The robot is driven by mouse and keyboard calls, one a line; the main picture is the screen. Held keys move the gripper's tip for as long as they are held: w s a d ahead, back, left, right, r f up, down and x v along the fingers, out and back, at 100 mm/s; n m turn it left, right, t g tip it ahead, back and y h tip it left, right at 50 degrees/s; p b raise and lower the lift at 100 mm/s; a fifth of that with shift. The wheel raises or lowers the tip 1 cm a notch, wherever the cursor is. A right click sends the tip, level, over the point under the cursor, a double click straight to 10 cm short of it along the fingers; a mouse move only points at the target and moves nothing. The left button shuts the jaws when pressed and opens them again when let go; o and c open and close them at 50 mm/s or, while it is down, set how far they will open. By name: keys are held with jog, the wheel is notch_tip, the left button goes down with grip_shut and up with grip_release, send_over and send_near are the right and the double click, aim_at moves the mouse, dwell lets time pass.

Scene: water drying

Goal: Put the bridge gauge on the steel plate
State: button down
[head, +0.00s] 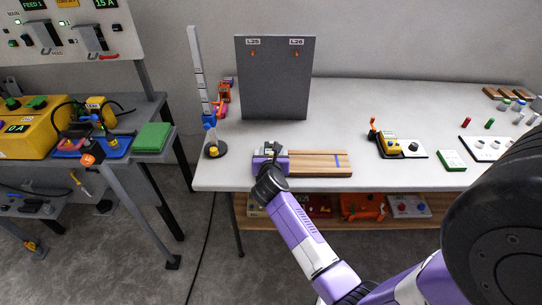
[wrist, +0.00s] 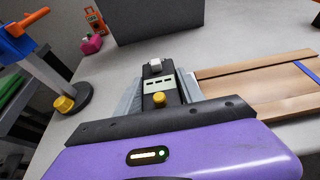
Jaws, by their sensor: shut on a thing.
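My gripper (head: 268,166) is shut on a dark block-shaped device with a yellow knob, a white top piece and a small pale panel, which I take as the bridge gauge (wrist: 160,86). It is at the left end of a wooden board (head: 320,168), near the table's front edge. In the wrist view the board (wrist: 255,72) runs off to the right. Pale grey faces flank the gauge; I cannot tell whether they are my fingers or the steel plate. The gauge's underside is hidden, so I cannot tell whether it touches anything.
A dark grey upright panel (head: 274,82) with two labels stands behind. A tall scaled stand (head: 200,85) on a round black base is close at left. The middle tabletop is clear.

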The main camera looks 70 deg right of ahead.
jog(key=shift+f, duration=0.45)
jog(key=shift+f, duration=0.2)
jog(key=c, duration=0.7)
grip_release()
